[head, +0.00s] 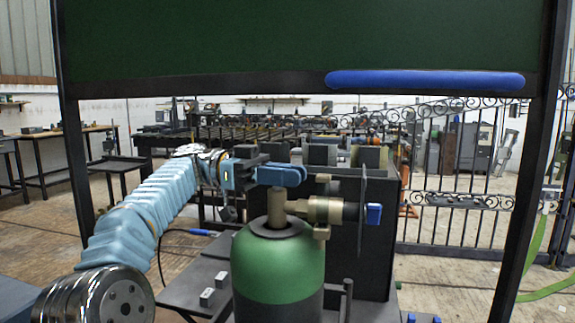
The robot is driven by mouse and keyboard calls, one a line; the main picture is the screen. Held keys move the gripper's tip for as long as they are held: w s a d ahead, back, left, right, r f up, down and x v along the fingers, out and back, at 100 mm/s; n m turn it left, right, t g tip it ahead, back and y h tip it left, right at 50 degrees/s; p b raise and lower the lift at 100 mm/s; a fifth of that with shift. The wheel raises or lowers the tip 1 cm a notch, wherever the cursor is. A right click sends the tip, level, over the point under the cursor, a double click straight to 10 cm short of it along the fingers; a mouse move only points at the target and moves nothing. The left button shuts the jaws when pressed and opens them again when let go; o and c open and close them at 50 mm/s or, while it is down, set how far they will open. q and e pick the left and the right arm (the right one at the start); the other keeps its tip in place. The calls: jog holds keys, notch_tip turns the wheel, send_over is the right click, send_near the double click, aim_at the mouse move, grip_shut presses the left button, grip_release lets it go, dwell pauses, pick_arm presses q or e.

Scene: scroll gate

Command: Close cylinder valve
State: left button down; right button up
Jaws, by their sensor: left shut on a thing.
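A gas cylinder (277,262) with a green shoulder and dark body stands upright at the lower middle of the head view. A brass cylinder valve (277,208) rises from its neck, with a brass fitting (325,210) and a blue knob (374,214) to its right. My left gripper (291,175), with blue fingers, comes in from the left and is shut at the top of the valve. The fingers hide the valve's top, so its handle does not show. My right gripper is not in view.
A dark upright panel (360,260) stands right behind the cylinder. A dark green screen (300,35) with a blue padded bar (425,80) hangs above. A black ornate gate (460,190) is at the right. A cable with a blue handle (200,232) lies left of the cylinder.

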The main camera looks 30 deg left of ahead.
pick_arm(q)
jog(key=m+g+p, duration=0.1)
jog(key=m+g, duration=0.1)
jog(key=g, duration=0.1)
jog(key=shift+s+a+r, duration=0.1)
jog(key=shift+r, duration=0.05)
jog(key=shift+s+m+g+y, duration=0.15)
jog(key=shift+m+g, duration=0.3)
jog(key=shift+g, duration=0.3)
jog(key=shift+s+m+g+y, duration=0.15)
jog(key=shift+m+g, duration=0.3)
jog(key=shift+g, duration=0.3)
jog(key=shift+w+g, duration=0.1)
jog(key=shift+g, duration=0.2)
jog(key=c, duration=1.1)
grip_release()
jog(key=shift+n+t, duration=0.3)
jog(key=shift+t, duration=0.5)
